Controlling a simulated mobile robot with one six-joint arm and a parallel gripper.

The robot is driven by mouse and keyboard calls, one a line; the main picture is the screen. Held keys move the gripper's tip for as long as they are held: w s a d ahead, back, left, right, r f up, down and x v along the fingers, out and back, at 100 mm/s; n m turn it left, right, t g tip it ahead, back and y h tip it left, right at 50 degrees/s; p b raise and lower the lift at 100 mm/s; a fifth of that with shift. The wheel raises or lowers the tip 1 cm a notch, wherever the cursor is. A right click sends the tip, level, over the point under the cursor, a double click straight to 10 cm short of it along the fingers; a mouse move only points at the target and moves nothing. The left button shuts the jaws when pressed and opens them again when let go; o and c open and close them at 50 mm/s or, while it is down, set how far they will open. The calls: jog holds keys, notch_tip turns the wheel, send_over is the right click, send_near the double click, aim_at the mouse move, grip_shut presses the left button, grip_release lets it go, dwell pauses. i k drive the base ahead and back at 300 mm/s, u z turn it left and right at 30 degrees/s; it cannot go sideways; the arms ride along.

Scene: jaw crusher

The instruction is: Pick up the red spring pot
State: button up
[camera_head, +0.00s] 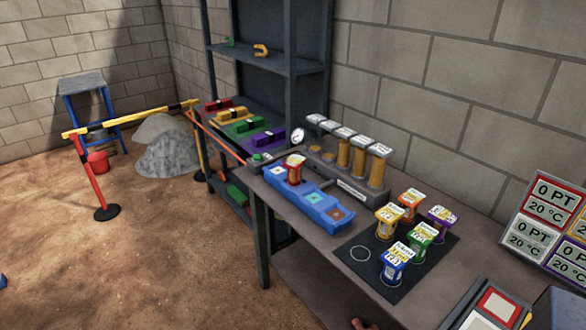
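The red spring pot (295,172), with a pale yellow label on top, stands upright on the blue tray (312,207) on the workbench. It is toward the tray's far left end. Square marked places show on the tray to its left and right. My gripper is not in view, and nothing is seen touching the pot. The lower part of the pot is hard to make out at this size.
Yellow (389,222), orange (409,205), green (420,240), purple (440,220) and blue pots (396,263) stand on a black mat (358,273). Behind the tray is a rack of amber cylinders (359,159). A barrier (130,119) stands left on open dirt floor.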

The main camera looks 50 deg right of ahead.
aim_at(294, 164)
jog(key=u, duration=0.05)
jog(key=i, duration=1)
jog(key=z, duration=0.05)
